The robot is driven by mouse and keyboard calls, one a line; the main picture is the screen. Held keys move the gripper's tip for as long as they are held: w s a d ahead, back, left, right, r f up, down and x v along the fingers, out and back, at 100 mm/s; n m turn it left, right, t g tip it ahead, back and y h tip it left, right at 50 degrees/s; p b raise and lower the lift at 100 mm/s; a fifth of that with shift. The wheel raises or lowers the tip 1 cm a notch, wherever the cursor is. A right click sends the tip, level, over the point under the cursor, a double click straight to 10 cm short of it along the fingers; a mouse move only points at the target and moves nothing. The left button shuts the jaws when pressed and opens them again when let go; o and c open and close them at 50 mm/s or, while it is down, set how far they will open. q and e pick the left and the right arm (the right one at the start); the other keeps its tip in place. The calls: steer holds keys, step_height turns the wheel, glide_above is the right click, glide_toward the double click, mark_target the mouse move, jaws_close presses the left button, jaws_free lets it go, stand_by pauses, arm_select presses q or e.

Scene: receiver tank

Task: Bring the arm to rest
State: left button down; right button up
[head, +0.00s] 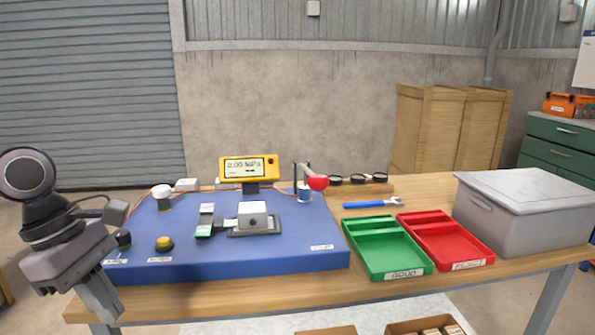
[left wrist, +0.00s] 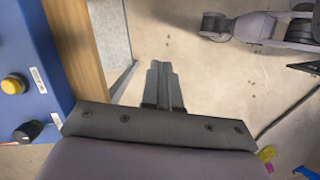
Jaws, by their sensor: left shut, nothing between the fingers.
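My left gripper (head: 104,305) hangs at the front left of the bench, fingers pointing down, beside the left end of the blue panel (head: 230,262). In the left wrist view its two fingers (left wrist: 163,68) lie together with nothing between them. Below them is bare floor, and the bench edge is to their left. My right gripper is in neither view.
The wooden bench (head: 400,290) carries a yellow gauge display (head: 249,168) reading 0.00 MPa, a red-ended lever (head: 317,182), a blue wrench (head: 371,204), a green tray (head: 387,271), a red tray (head: 468,262) and a grey bin (head: 530,225). A yellow button (head: 164,243) is near my left gripper.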

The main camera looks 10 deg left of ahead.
arm_select(q)
step_height(320, 180, down, 22)
steer(key=m+t, duration=1.5)
steer(key=m, duration=1.8)
steer(key=s+d+f+n+g, duration=0.5)
steer(key=s+d+f+n, duration=0.2)
steer(key=d+f+n, duration=0.5)
step_height(320, 180, up, 11)
steer(key=s+y+p, duration=0.1)
steer(key=p, duration=1.1)
steer(key=shift+a, duration=0.45)
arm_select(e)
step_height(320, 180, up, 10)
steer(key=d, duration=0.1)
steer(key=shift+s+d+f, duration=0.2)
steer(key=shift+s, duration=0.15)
